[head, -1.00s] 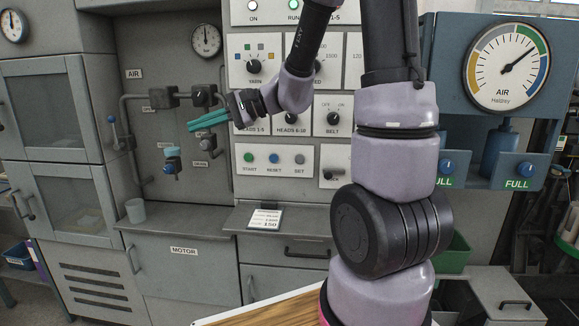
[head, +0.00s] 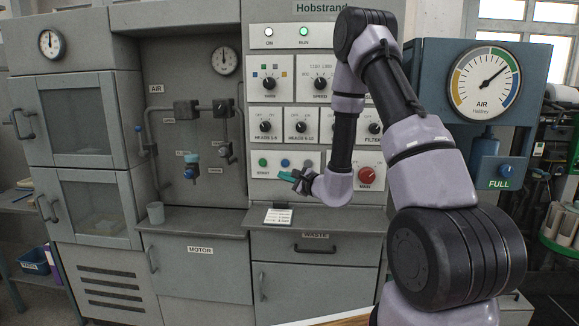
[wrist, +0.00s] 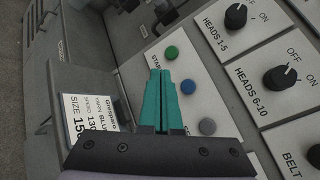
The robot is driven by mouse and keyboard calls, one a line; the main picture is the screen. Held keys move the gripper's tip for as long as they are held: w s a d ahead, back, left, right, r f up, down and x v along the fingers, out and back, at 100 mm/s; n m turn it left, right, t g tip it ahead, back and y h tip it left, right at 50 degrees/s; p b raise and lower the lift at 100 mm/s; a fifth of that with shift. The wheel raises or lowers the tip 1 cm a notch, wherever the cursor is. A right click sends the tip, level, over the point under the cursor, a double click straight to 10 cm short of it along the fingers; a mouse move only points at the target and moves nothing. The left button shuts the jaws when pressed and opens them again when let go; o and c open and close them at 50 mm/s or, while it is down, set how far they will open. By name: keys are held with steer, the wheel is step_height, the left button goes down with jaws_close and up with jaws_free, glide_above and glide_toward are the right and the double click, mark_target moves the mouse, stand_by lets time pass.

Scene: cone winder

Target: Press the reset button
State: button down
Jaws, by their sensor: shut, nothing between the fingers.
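The reset button is the blue one (head: 285,162) in the row of three on the white panel, between the green start button (head: 263,162) and a grey button (head: 308,163). In the wrist view the blue button (wrist: 188,87) lies just right of my fingers, with its label covered by them. My gripper (head: 284,177) is shut and empty, its teal fingers just below the button row in the head view. In the wrist view the fingertips (wrist: 160,71) point between the green button (wrist: 171,53) and the blue one. I cannot tell whether they touch the panel.
Selector knobs such as HEADS 6-10 (wrist: 281,78) sit above the buttons. A red main switch (head: 367,177) is to their right.

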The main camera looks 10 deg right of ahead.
mark_target(285, 163)
steer(key=shift+w, duration=0.15)
steer(key=w+d, duration=0.2)
steer(key=w, duration=0.6)
steer(key=shift+d, duration=0.3)
steer(key=shift+w, duration=0.2)
stand_by(1.8)
steer(key=shift+w+d, duration=0.1)
steer(key=shift+w, duration=0.2)
steer(key=shift+w+d, duration=0.15)
steer(key=shift+w, duration=0.2)
stand_by(0.7)
steer(key=shift+s, duration=0.1)
steer(key=shift+s+a, duration=0.2)
steer(key=shift+s, duration=0.5)
